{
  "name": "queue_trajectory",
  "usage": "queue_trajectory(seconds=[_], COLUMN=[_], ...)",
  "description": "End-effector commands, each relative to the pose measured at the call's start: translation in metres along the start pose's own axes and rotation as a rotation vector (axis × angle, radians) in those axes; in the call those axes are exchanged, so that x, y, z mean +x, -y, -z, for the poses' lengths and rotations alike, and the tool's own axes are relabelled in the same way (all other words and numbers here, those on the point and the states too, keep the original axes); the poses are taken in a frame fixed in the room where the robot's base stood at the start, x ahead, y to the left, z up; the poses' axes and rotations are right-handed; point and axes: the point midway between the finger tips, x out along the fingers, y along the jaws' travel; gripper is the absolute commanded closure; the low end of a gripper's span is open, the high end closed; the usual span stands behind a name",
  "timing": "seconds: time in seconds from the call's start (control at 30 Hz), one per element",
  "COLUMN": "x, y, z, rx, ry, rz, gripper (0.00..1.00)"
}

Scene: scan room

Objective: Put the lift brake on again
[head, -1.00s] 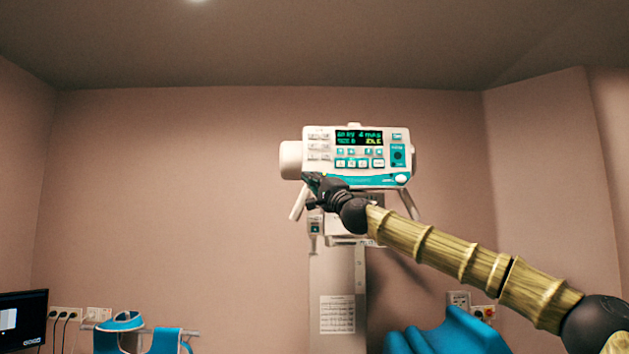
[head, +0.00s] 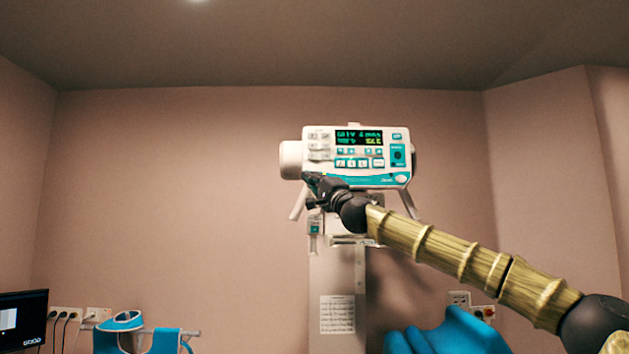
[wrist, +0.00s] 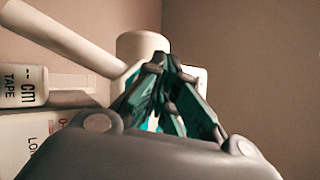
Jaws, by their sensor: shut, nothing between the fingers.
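A white and teal control head (head: 358,182) stands high on a column (head: 330,275) in the head view. Its front has a lit green and yellow display (head: 358,138), grey buttons (head: 319,145) at upper left and teal-edged keys below. I cannot tell which control is the lift brake. My gripper (head: 309,177) is at the head's lower left corner, fingers pointing up and left; contact is unclear. In the wrist view the shut, empty fingertips (wrist: 166,66) cover part of the panel, and a white cylinder (wrist: 138,45) shows just behind them.
White handle bars (head: 299,202) slant down on both sides of the head; the left one (wrist: 65,36) crosses the upper left of the wrist view. A tape label (wrist: 24,87) is below it. A blue cover (head: 450,332) and a monitor (head: 22,322) are low down. The left is open.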

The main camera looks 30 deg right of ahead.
Motion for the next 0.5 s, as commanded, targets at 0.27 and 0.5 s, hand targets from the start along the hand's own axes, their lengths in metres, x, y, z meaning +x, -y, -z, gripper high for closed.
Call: queue_trajectory(seconds=[0.27,0.5], x=[0.0042,0.0043], y=[-0.0028,-0.0026], z=[0.0026,0.0025], rx=[0.0,0.0], ry=[-0.001,0.0], rz=[0.0,0.0], gripper=[1.0,1.0])
